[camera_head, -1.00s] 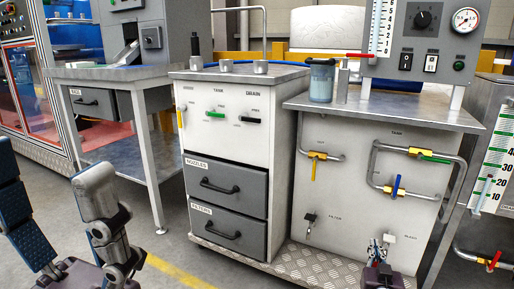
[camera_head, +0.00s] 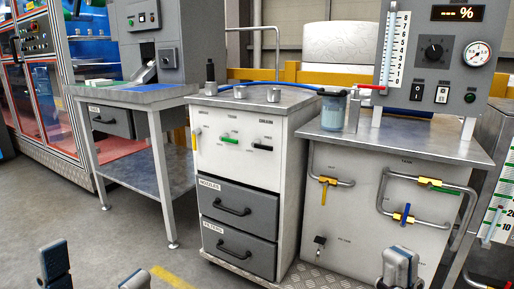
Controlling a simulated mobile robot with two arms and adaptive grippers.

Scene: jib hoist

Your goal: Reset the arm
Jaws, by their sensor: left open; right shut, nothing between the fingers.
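My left gripper (camera_head: 95,272) is at the bottom left edge, with its two dark fingertips spread wide apart and nothing between them. Most of that gripper and its arm are cut off by the frame. My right gripper (camera_head: 400,266) is at the bottom, right of centre, in front of the light panel of the test bench (camera_head: 340,222). Its fingers are together and I see nothing held. The rest of the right arm is below the frame.
A drawer cabinet (camera_head: 207,165) stands in the middle, both drawers shut. A metal table (camera_head: 150,98) is on the left. Valves with yellow (camera_head: 324,192) and blue (camera_head: 406,213) handles stick out from the bench front. A cup (camera_head: 333,110) stands on the bench. Floor is free at lower left.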

